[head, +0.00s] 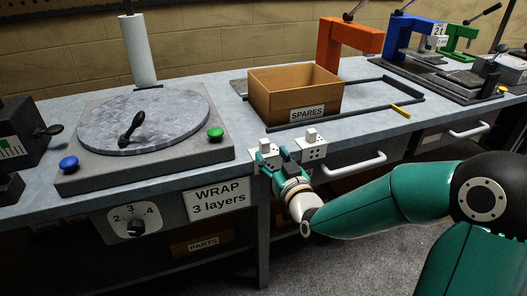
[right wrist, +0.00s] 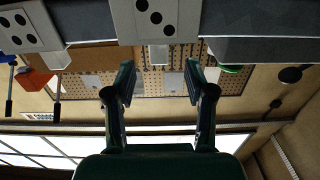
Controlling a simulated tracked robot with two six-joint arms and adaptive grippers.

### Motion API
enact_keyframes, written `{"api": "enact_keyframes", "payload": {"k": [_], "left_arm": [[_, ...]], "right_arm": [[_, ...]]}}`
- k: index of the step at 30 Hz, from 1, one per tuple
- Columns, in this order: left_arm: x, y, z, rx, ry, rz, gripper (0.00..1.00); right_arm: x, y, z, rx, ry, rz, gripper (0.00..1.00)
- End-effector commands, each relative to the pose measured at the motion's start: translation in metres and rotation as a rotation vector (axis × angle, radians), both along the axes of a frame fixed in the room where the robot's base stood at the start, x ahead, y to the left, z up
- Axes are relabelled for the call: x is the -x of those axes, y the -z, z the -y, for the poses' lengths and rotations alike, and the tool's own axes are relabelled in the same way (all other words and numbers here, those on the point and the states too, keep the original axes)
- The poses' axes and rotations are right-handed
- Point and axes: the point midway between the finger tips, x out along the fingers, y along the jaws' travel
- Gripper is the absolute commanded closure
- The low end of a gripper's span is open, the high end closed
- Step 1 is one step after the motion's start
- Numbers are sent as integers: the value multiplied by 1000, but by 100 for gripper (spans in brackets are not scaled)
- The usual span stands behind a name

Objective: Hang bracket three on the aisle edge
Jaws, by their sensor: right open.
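Bracket three (head: 255,160) is a white block with a raised top tab at the front edge of the grey bench (head: 226,176). My right gripper partly covers it in the head view. In the right wrist view its face with three black dots in a diagonal (right wrist: 155,17) shows at the top. A second white bracket (head: 313,150) with more dots hangs on the edge just to its right. My right gripper (head: 271,154) is open in front of bracket three, with nothing seen between its fingers (right wrist: 160,82). My left gripper is out of view.
A wooden SPARES box (head: 297,95) stands behind the brackets. A turntable (head: 143,120) is at left, with a green button (head: 215,134). A WRAP sign (head: 217,200) and drawer handles (head: 347,166) are on the bench front. Orange, blue and green presses stand at the back right.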

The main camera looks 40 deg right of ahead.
Motion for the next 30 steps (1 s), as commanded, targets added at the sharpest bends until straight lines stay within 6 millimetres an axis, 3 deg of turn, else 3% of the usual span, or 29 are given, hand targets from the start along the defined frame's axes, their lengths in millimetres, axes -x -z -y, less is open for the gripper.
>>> {"api": "enact_keyframes", "payload": {"k": [12, 21, 30], "left_arm": [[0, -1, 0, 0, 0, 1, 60], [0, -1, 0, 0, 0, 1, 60], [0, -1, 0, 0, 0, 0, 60]], "right_arm": [[-46, 7, 11, -1, -2, -1, 46], [-50, 6, 12, -1, -2, -1, 48], [-50, 6, 12, -1, -2, -1, 98]]}}
